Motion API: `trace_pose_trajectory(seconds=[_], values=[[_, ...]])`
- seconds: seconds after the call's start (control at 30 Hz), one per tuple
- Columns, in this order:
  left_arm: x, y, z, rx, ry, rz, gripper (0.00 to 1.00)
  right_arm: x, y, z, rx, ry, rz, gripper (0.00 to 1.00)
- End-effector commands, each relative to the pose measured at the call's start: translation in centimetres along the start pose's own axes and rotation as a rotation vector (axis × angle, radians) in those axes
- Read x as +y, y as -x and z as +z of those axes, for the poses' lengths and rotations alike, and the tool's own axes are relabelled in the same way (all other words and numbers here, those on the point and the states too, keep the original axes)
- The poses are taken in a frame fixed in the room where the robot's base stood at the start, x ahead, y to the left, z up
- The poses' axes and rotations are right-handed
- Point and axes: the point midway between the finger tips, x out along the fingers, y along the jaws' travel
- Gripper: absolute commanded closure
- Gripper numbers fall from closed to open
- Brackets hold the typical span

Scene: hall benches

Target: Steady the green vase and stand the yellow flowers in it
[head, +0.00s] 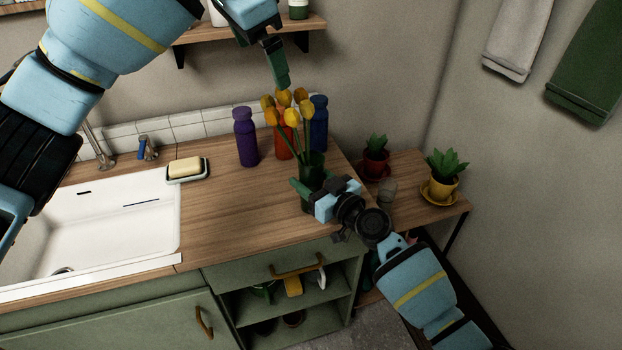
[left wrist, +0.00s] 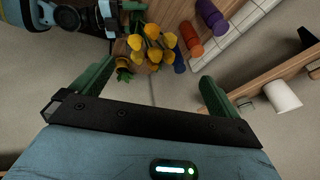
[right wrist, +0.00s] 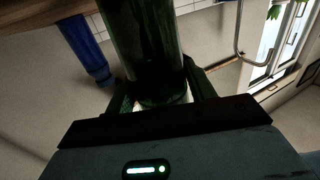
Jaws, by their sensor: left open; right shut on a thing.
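The dark green vase (head: 313,168) stands upright near the right end of the wooden counter; it fills the middle of the right wrist view (right wrist: 145,45). The yellow flowers (head: 288,112) stand in it, stems entering its mouth and heads leaning left. In the left wrist view the flower heads (left wrist: 152,45) show beyond the fingers. My right gripper (head: 312,194) is shut on the vase low on its body, from the right. My left gripper (head: 275,62) is open and empty above the flowers, apart from them.
Purple (head: 245,137), orange (head: 283,145) and blue (head: 319,125) bottles stand close behind the vase. A soap dish (head: 188,172) and white sink (head: 95,225) are left. Potted plants (head: 440,185) stand on a lower side table. A wall shelf (head: 250,30) is near my left gripper.

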Motion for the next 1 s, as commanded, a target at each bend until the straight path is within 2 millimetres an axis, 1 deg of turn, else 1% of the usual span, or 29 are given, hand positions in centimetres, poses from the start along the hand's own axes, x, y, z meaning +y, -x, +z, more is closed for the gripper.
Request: trace_pose_trajectory(seconds=[0.03,0.2,0.3,0.4,0.6,1.0], values=[[0.0,1.2,-0.1,0.004,-0.001,-0.002,0.0,0.0,0.0,0.0,0.0,0.0,0.001,0.8],[0.0,4.6,-0.1,0.002,-0.001,-0.002,0.0,0.0,0.0,0.0,0.0,0.0,0.001,0.8],[0.0,6.2,0.0,0.001,0.0,-0.002,0.0,0.0,0.0,0.0,0.0,0.0,0.001,0.8],[-0.1,7.4,0.0,0.0,0.001,-0.002,0.0,0.0,0.0,0.0,0.0,0.0,0.001,0.8],[0.0,8.4,0.0,0.0,0.001,0.0,0.0,0.0,0.0,0.0,0.0,0.0,0.001,0.8],[0.0,8.4,0.0,0.0,0.001,0.001,0.0,0.0,0.0,0.0,0.0,0.0,0.001,0.8]])
